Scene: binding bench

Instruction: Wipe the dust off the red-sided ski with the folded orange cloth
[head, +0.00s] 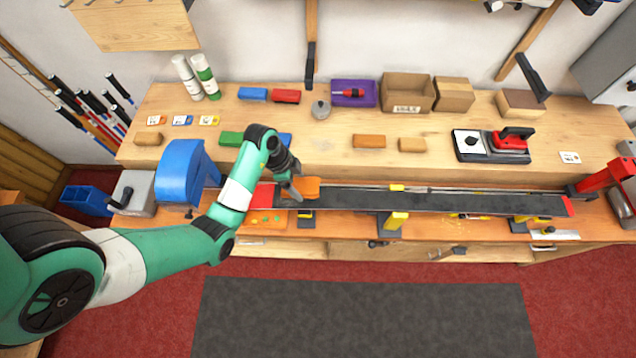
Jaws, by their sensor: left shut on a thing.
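The ski (440,202) lies lengthwise along the front of the bench, its long dark face up, with red showing at both ends. It rests on stands with yellow parts (397,220). The folded orange cloth (309,187) is at the ski's left end. My left gripper (296,193) is shut on the cloth, reaching in from the left and hiding part of it and of the ski's left end. The cloth appears to be on the ski's surface, but I cannot tell whether it presses on it. Dust cannot be made out clearly at this size. My right gripper is out of view.
A blue machine (182,172) stands left of the ski, and a red clamp-like device (603,178) at its right end. A red-handled iron (511,140) sits behind on the bench. Several wax blocks (369,141) and cardboard boxes (407,92) line the back.

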